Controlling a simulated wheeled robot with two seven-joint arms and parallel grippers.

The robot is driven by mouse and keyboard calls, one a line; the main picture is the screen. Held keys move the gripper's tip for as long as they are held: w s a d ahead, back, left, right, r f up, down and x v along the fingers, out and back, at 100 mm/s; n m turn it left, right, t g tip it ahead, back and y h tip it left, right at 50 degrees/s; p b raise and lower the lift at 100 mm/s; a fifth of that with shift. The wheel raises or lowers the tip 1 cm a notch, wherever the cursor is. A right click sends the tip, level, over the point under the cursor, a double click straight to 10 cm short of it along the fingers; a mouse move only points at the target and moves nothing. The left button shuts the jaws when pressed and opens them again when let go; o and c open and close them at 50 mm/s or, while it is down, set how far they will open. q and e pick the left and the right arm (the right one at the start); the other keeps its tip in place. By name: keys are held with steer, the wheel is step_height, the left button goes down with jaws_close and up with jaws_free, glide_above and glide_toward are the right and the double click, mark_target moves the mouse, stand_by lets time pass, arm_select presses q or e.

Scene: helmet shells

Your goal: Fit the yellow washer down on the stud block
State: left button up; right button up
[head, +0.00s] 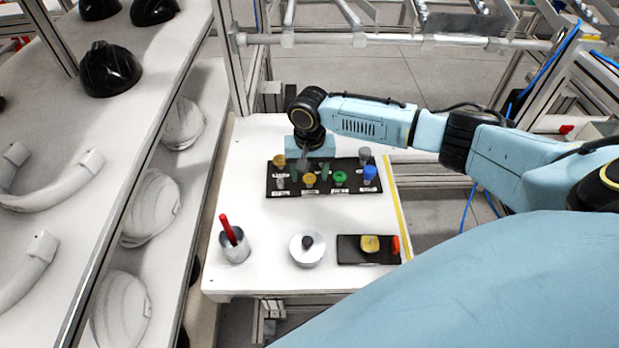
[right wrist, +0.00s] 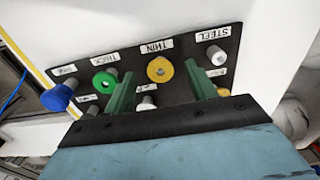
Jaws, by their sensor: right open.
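A yellow washer (head: 309,179) sits on a post in the front row of the black peg board (head: 329,191). In the right wrist view this washer (right wrist: 160,70) is beside the label THIN. My right gripper (head: 309,171) is open over the board, pointing down. Its green fingers (right wrist: 159,76) are apart, on either side of the washer in the wrist picture; contact cannot be told. A small dark plate (head: 352,254) at the front right bears a yellow round piece (head: 370,243); it may be the stud block, but I cannot tell. My left gripper is not in view.
Beside the washer stand a green piece (head: 340,178), a blue piece (head: 370,173) and another yellow piece (head: 278,160). A cup with a red tool (head: 234,246) and a round metal dish (head: 307,251) stand in front. Shelves with helmet shells (head: 108,70) are left. The table between board and cup is clear.

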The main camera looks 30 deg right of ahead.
steer(key=shift+f+p, duration=0.25)
steer(key=shift+p, duration=0.15)
stand_by(0.4)
steer(key=c, duration=1)
